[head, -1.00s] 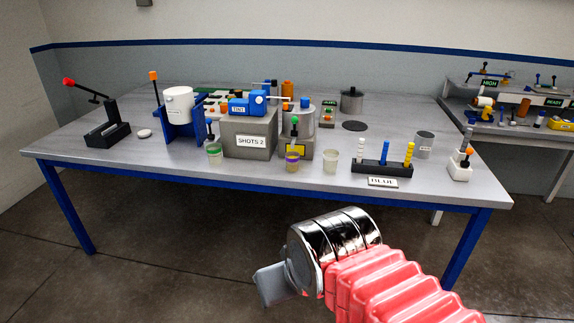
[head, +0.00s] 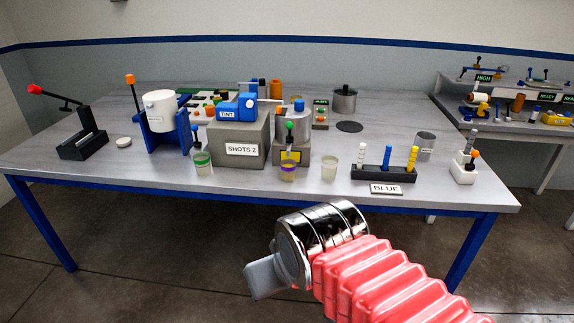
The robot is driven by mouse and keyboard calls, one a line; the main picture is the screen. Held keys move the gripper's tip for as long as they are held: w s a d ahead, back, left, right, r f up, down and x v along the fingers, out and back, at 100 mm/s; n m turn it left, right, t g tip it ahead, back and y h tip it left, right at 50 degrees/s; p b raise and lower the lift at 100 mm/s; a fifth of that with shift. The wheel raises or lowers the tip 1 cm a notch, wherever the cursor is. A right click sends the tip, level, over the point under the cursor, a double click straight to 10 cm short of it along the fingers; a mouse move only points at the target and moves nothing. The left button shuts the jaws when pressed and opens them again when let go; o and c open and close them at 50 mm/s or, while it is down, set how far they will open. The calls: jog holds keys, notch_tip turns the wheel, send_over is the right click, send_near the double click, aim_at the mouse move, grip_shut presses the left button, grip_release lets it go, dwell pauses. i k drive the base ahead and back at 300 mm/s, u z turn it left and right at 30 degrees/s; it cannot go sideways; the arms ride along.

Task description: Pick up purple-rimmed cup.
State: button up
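The purple-rimmed cup (head: 288,170) stands upright near the front edge of the table, below the yellow label of a grey dispenser. It is small and see-through, with a yellowish lower part. My gripper (head: 262,278) is in front of the table and below its top, well apart from the cup. Only a grey finger part shows past the chrome wrist, so whether it is open or shut cannot be seen.
A green-rimmed cup (head: 203,163) stands to the left and a plain cup (head: 330,167) to the right. The grey SHOTS 2 block (head: 238,145) is behind left. A black rack (head: 383,174) with pegs stands further right. The table's front strip (head: 130,180) is clear at left.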

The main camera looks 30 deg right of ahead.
aim_at(288, 165)
jog(key=u, duration=0.05)
jog(key=i, duration=1.25)
